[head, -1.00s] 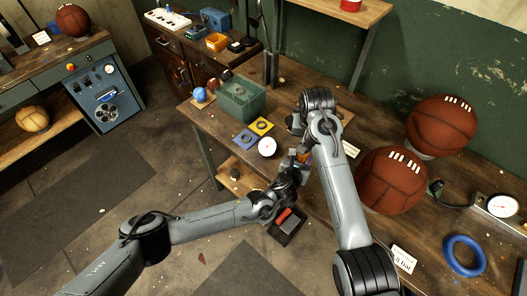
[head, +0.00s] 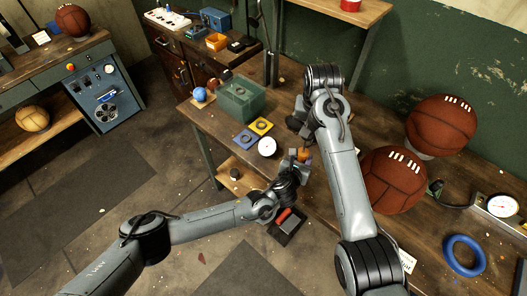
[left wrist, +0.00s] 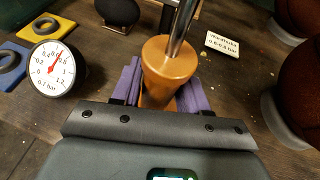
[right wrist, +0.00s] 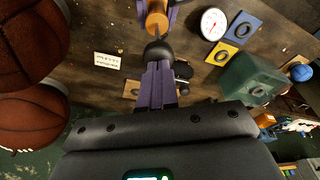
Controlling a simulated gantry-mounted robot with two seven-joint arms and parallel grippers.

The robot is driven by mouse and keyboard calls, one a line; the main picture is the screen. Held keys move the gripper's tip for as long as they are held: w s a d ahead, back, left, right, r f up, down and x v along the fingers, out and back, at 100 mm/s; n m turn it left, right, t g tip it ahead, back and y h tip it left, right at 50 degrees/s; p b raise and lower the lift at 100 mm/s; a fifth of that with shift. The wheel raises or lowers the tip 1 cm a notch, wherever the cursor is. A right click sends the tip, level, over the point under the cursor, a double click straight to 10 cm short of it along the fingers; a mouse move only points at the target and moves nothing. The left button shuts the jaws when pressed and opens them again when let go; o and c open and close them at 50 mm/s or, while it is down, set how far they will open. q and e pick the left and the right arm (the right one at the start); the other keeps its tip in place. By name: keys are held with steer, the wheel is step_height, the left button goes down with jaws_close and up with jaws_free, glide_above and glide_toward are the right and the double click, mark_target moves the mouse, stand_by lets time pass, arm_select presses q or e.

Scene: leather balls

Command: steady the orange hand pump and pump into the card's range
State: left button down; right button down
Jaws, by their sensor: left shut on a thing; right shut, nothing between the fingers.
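The orange hand pump (head: 304,155) stands at the near edge of the workbench. It fills the middle of the left wrist view (left wrist: 168,68), with a bare steel rod (left wrist: 184,22) rising from its top. My left gripper (left wrist: 157,88) is shut around its body. My right gripper (right wrist: 158,68) is shut and empty, its fingertips close to the pump's dark knob (right wrist: 157,50); contact is unclear. The white gauge (left wrist: 52,68) has its red needle pointing to the upper right, roughly past 0.6. The small white card (left wrist: 235,43) has blurred print, seemingly ending near 0.8 bar.
Two brown balls (head: 394,180) (head: 441,124) stand right of my right arm. Blue (head: 244,140) and yellow (head: 261,126) plates and a green box (head: 240,98) lie beyond the gauge. A blue ring (head: 464,255) and another dial (head: 502,206) lie far right.

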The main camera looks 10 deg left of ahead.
steer(key=shift+r, duration=0.1)
step_height(320, 180, up, 7)
stand_by(0.8)
arm_select(q)
steer(key=c, duration=0.5)
jaws_free()
steer(key=shift+s, duration=0.1)
